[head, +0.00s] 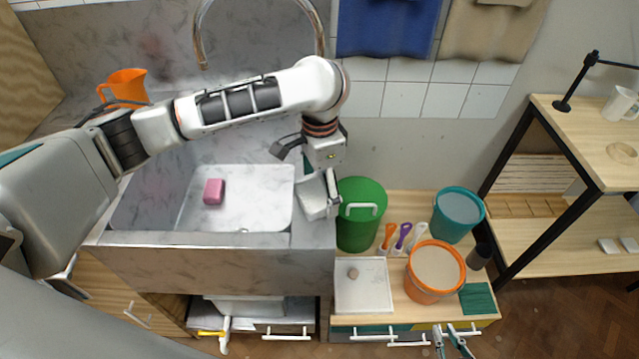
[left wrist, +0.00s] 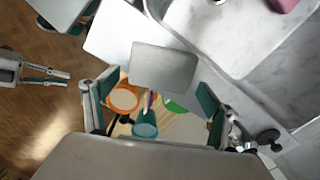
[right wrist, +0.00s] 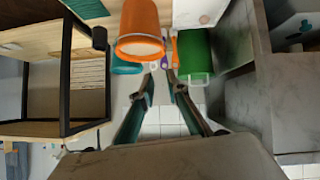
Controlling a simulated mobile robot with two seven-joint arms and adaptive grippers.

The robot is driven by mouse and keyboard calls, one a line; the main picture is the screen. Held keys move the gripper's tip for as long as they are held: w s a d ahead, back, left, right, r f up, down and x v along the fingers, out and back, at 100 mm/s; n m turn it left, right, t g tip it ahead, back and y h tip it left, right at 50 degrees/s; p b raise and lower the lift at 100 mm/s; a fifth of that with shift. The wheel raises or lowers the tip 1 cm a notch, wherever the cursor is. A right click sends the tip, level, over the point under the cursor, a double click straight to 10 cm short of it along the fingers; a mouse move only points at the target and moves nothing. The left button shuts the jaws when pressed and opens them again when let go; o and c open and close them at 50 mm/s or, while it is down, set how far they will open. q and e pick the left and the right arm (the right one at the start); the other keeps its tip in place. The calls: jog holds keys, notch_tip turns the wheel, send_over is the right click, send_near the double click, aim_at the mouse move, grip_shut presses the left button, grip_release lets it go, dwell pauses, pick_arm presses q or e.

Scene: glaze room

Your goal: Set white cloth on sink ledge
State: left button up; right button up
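The white cloth (head: 313,197) shows as a small pale square over the right-hand sink ledge (head: 313,235), beside the green bucket. In the left wrist view the cloth (left wrist: 165,68) is a flat grey-white square near the sink corner, beyond my fingers. I cannot tell whether it touches the ledge. My left gripper (head: 322,185) is just above and beside it; its fingers (left wrist: 153,110) are wide apart with no object clearly between them. My right gripper (head: 448,331) is low at the front of the cabinet, its fingertips (right wrist: 161,78) apart and empty.
A pink sponge (head: 213,191) lies in the sink basin; an orange jug (head: 126,85) stands behind left. Green (head: 357,236), teal (head: 447,229) and orange (head: 424,289) buckets, colored-handled tools and a white tray (head: 349,300) crowd the low cabinet. A shelf rack (head: 545,106) stands right.

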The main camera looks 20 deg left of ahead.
aim_at(319, 193)
jog(key=shift+a+f, duration=0.1)
jog(key=shift+a, duration=0.05)
pick_arm(q)
jog(key=shift+f+b, duration=0.1)
jog(key=shift+b, duration=0.5)
jog(key=shift+r+b, duration=0.45)
jog(key=shift+r, duration=0.1)
notch_tip(319, 193, up, 6)
jog(key=shift+p, duration=0.95)
notch_tip(319, 193, up, 5)
jog(key=shift+r+p, duration=0.15)
jog(key=shift+p, duration=0.3)
pick_arm(e)
jog(key=shift+a+r+y, duration=0.3)
jog(key=shift+a+r, duration=0.1)
jog(key=shift+r, duration=0.3)
jog(key=shift+w+r, duration=0.1)
jog(key=shift+r, duration=0.1)
pick_arm(q)
jog(key=shift+s, duration=0.15)
pick_arm(e)
jog(key=shift+r, duration=0.1)
